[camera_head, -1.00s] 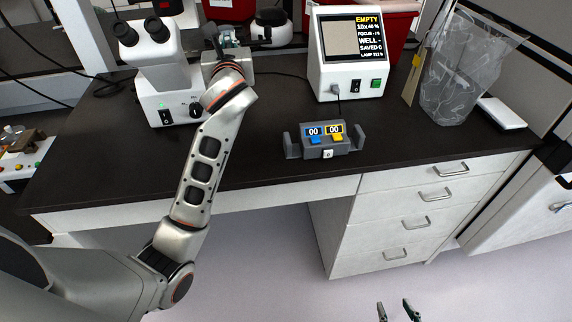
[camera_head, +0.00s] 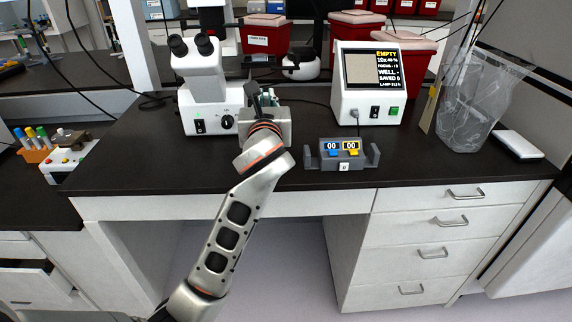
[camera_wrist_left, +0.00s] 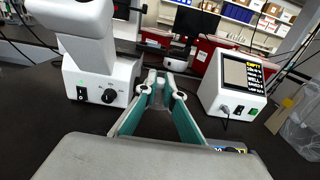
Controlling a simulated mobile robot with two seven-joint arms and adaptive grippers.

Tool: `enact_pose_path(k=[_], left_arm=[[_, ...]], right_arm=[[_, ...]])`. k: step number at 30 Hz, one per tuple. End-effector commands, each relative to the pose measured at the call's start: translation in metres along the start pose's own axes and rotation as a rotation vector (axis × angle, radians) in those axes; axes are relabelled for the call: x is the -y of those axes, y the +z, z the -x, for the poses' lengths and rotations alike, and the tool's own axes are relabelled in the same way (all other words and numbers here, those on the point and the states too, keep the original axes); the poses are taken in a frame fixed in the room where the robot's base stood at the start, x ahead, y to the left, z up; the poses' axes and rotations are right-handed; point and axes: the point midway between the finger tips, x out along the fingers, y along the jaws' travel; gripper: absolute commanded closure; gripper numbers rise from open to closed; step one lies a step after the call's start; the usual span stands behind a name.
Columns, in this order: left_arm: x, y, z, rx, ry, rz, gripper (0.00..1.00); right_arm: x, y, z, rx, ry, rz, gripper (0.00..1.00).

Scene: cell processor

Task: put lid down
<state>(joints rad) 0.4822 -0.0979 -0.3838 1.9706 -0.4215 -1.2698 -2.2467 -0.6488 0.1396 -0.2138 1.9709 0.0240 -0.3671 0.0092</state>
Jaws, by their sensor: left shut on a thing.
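My left gripper (camera_head: 259,90) is above the dark bench, just right of the white microscope (camera_head: 208,85). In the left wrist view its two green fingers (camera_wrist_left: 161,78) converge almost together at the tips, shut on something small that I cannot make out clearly. I cannot identify a lid for certain in either view. A small white device with a black front (camera_head: 300,66) stands behind the gripper, slightly right; in the left wrist view it (camera_wrist_left: 176,63) lies beyond the fingertips, apart from them. My right gripper is not in view.
A white display box reading EMPTY (camera_head: 368,84) stands to the right. A grey counter with two displays (camera_head: 341,154) sits near the front edge. Red bins (camera_head: 266,36) are behind. A clear bag (camera_head: 474,110) is at far right. The front bench left of the counter is clear.

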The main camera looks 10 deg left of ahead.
Motion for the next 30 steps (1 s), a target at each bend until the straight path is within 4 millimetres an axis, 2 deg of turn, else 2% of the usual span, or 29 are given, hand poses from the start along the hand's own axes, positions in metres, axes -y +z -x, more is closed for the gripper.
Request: enact_pose_path(k=[1, 3, 9, 12, 21, 27, 30], left_arm=[[0.0, -0.019, 0.0, -0.008, 0.001, -0.006, 1.0], [0.0, -0.038, -0.001, -0.009, 0.001, -0.006, 1.0], [0.0, -0.087, 0.0, -0.009, 0.0, -0.005, 1.0], [0.0, -0.106, 0.0, -0.008, -0.001, -0.004, 1.0], [-0.001, -0.13, 0.0, -0.003, 0.001, -0.003, 1.0], [0.0, -0.168, 0.0, -0.009, 0.0, -0.005, 1.0], [-0.001, -0.178, 0.0, -0.007, 0.0, -0.004, 1.0]], right_arm=[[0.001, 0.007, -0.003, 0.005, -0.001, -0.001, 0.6], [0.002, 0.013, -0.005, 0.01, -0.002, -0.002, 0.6], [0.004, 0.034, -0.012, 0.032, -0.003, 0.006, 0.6], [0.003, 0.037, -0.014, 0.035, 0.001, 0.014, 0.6], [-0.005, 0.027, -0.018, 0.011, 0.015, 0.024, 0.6], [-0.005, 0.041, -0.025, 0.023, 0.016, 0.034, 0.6], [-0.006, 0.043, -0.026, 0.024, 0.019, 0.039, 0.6]])
